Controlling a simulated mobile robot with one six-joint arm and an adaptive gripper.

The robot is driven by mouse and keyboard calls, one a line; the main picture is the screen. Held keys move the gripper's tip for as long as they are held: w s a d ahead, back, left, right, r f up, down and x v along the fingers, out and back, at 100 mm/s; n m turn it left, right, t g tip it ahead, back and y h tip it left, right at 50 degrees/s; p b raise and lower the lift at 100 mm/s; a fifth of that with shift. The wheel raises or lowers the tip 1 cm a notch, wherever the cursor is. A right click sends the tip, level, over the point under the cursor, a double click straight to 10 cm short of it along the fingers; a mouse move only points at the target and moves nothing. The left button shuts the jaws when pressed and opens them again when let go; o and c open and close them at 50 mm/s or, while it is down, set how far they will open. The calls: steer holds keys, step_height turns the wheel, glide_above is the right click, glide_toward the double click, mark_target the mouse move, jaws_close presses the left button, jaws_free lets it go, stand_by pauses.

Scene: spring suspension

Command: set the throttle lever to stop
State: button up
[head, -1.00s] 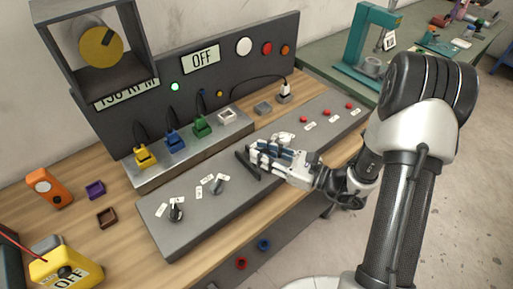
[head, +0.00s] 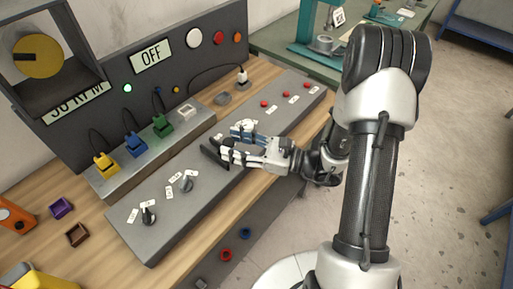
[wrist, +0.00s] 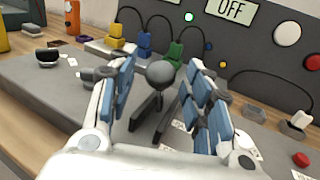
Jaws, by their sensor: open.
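The throttle lever is a dark lever with a round grey knob (wrist: 161,73) in the wrist view, rising from a pair of dark rails (wrist: 150,118) on the grey console. In the head view the dark rails (head: 213,154) show just left of my fingertips; the knob is hard to make out there. My gripper (head: 236,146) is open, its blue-padded fingers on both sides of the lever. In the wrist view the knob appears between the fingers (wrist: 160,84), with visible gaps on each side. Contact is not visible.
Two rotary knobs (head: 148,214) (head: 186,184) and several red buttons (head: 264,103) line the console (head: 160,238). Behind stand yellow, blue and green plugs (head: 162,126) and a panel with an OFF display (head: 151,56). An RPM display (head: 75,100) sits below a yellow disc (head: 38,56).

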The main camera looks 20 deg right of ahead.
steer(key=v, duration=1)
steer(key=s+a+r+n+g+h, duration=0.55)
steer(key=s+a+n+g, duration=0.45)
steer(key=s+n, duration=0.35)
steer(key=s+d+r+n+t+h, duration=0.3)
steer(key=d+r+n+t+h, duration=0.2)
steer(key=d+r+n+h, duration=0.2)
steer(key=n+h, duration=0.2)
steer(key=n, duration=0.2)
steer(key=shift+d+r, duration=0.25)
steer(key=shift+d, duration=0.05)
steer(key=shift+h, duration=0.25)
